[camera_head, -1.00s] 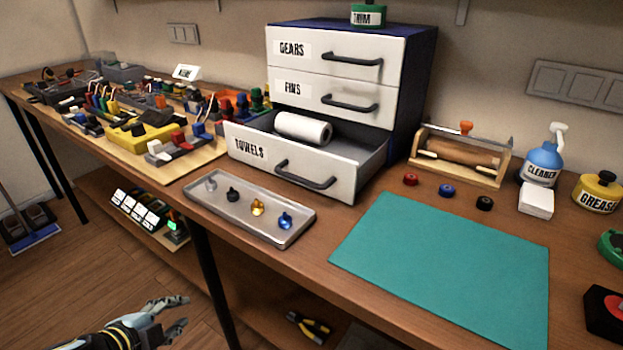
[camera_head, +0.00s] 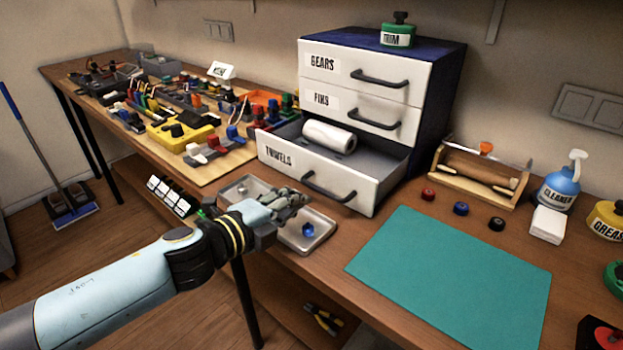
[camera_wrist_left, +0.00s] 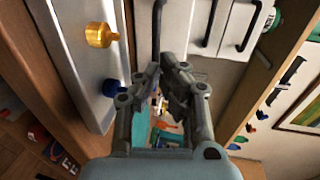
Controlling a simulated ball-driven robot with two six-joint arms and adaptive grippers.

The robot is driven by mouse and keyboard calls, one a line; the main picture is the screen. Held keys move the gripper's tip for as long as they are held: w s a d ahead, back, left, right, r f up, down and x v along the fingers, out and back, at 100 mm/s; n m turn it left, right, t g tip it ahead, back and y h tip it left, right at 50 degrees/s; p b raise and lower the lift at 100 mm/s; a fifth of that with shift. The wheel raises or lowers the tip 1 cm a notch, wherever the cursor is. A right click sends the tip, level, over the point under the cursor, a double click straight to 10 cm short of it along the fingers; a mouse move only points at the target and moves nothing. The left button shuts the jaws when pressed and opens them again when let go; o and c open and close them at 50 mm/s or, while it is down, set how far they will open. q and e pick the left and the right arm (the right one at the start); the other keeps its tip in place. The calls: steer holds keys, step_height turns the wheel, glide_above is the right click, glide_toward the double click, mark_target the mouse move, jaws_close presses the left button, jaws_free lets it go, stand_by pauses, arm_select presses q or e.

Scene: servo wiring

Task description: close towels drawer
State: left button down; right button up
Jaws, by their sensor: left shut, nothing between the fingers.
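The towels drawer (camera_head: 345,188) is the bottom drawer of a blue and white cabinet (camera_head: 436,105). It stands pulled out, with a white towel roll (camera_head: 328,135) inside. Its dark bar handle (camera_head: 322,188) is on the front. My left gripper (camera_head: 298,198) is shut and empty, over the grey tray in front of the drawer, left of the handle. In the left wrist view my left gripper (camera_wrist_left: 163,72) points toward the white drawer fronts, with a dark handle (camera_wrist_left: 157,30) near the fingertips. I cannot tell whether they touch. My right gripper is not in view.
The grey tray (camera_head: 322,246) with small knobs lies under my left gripper, partly hidden. A teal mat (camera_head: 450,280) covers the table to the right.

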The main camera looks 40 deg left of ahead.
arm_select(q)
glide_toward(333, 177)
steer(key=w+f, duration=0.2)
steer(key=w, duration=0.1)
steer(key=shift+d+f, duration=0.1)
steer(key=shift+d, duration=0.1)
steer(key=x, duration=0.4)
steer(key=r+p+x, duration=0.1)
steer(key=x, duration=0.1)
steer(key=shift+w+r, duration=0.25)
steer(key=shift+w, duration=0.05)
steer(key=x, duration=0.3)
steer(key=r+b+x, duration=0.1)
steer(key=x, duration=0.2)
steer(key=b+x, duration=0.1)
steer(key=x, duration=0.3)
steer(key=shift+w+a+r, duration=0.1)
steer(key=shift+w+r, duration=0.05)
steer(key=shift+r, duration=0.05)
steer(key=shift+w+r, duration=0.15)
steer(key=shift+r, duration=0.05)
steer(key=shift+r, duration=0.1)
